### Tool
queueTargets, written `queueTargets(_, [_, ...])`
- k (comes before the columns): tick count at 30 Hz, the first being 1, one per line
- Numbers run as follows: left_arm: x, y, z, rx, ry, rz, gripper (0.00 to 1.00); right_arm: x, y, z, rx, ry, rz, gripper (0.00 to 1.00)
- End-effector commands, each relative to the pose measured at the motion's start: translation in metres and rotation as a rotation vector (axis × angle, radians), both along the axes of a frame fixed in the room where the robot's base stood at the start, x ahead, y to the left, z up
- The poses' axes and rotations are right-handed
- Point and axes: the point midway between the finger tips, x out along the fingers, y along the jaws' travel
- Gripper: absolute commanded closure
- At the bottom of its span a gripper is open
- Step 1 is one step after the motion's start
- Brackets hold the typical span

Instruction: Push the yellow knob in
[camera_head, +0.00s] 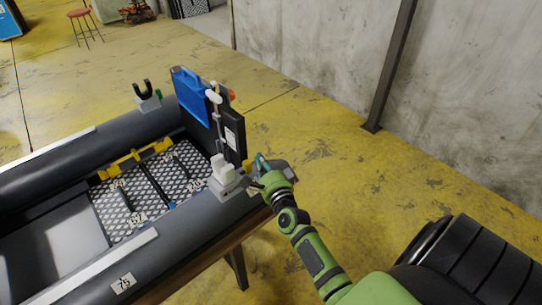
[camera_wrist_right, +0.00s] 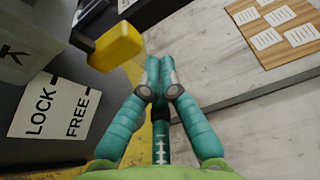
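The yellow knob (camera_wrist_right: 118,46) is a rounded block on a dark stem that sticks out from a dark grey housing, in the upper left of the right wrist view. In the head view the knob (camera_head: 249,164) is a small yellow spot beside my gripper. My right gripper (camera_wrist_right: 160,78) has its teal fingertips together with nothing between them. Its fingertips appear just right of the knob in the wrist view; I cannot tell whether they touch it. In the head view the right gripper (camera_head: 262,162) is at the boat's near right end. My left gripper is not in view.
A white label (camera_wrist_right: 55,105) reading LOCK and FREE is on the housing below the knob. The grey inflatable boat (camera_head: 190,222) carries a blue panel (camera_head: 190,95) and a white lever (camera_head: 214,98). A board with papers (camera_wrist_right: 280,30) is at upper right. Yellow floor is clear behind.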

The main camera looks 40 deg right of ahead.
Motion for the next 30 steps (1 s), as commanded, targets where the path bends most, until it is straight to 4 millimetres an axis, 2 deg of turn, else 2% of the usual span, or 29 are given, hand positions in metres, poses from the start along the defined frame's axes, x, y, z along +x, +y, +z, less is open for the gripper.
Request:
queueTargets(4, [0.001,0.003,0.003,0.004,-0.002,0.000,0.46,-0.001,0.009,0.000,-0.001,0.001,0.000,1.00])
queueTargets(15, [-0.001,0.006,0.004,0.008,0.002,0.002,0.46,-0.001,0.012,-0.001,0.000,0.002,0.001,1.00])
queueTargets(22, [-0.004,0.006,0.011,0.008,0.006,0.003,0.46,-0.003,0.035,0.000,0.001,0.003,0.001,1.00])
queueTargets(30, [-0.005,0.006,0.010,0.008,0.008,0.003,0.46,-0.003,0.034,-0.001,-0.001,0.001,0.001,1.00])
